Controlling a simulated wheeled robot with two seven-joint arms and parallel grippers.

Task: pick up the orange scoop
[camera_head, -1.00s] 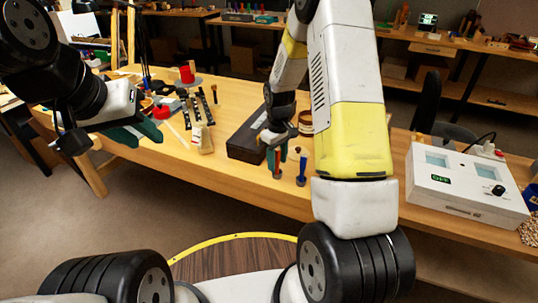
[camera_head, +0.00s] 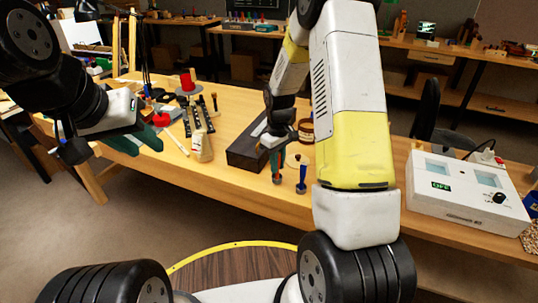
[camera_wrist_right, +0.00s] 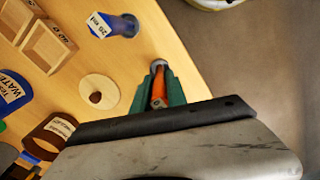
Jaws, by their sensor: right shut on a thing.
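The orange scoop (camera_wrist_right: 159,88) is between the two green fingers of my right gripper (camera_wrist_right: 158,82) in the right wrist view. The fingers press on it from both sides, and a round grey end shows just beyond their tips. In the head view my right gripper (camera_head: 277,171) is near the table's front edge, beside the blue cylinder, and little of the scoop shows. My left gripper (camera_head: 138,143) is at the left, over the table's front edge, with its green fingers apart and nothing seen between them.
A blue graduated cylinder (camera_head: 301,177) stands close to my right gripper; its label shows in the wrist view (camera_wrist_right: 113,25). A round wooden lid (camera_wrist_right: 99,92), labelled jars and a wooden tray (camera_wrist_right: 47,46) are nearby. A white scale box (camera_head: 465,192) stands at the right.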

